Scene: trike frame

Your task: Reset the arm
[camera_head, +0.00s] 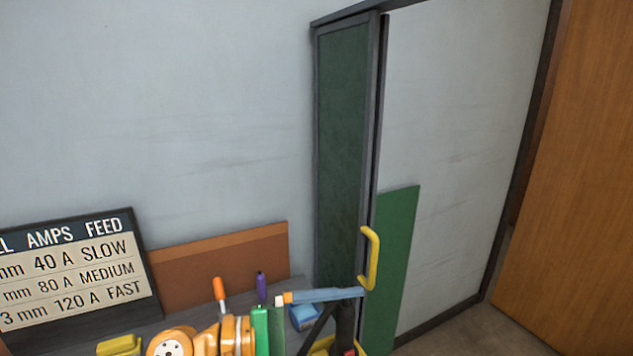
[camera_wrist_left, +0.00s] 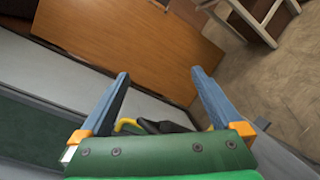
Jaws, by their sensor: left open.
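My left arm (camera_head: 190,341), orange and white, comes in at the bottom of the head view. My left gripper (camera_wrist_left: 158,73) has a green body and two blue fingers, spread well apart. No object is gripped between them. In the head view a blue finger reaches right, its tip close to the lower end of the yellow handle (camera_head: 374,258) on the dark-framed green sliding panel (camera_head: 342,150). I cannot tell whether they touch. In the left wrist view a yellow curved piece and a black part show low behind the fingers. My right gripper is not in view.
A settings board (camera_head: 75,268) and a brown panel (camera_head: 220,262) stand against the grey wall at left. Orange-handled (camera_head: 219,289) and purple (camera_head: 262,286) tools stand near my gripper. A green sheet (camera_head: 393,265) is beside the handle. A wooden door (camera_head: 575,170) is at right, with bare floor (camera_head: 470,330) before it.

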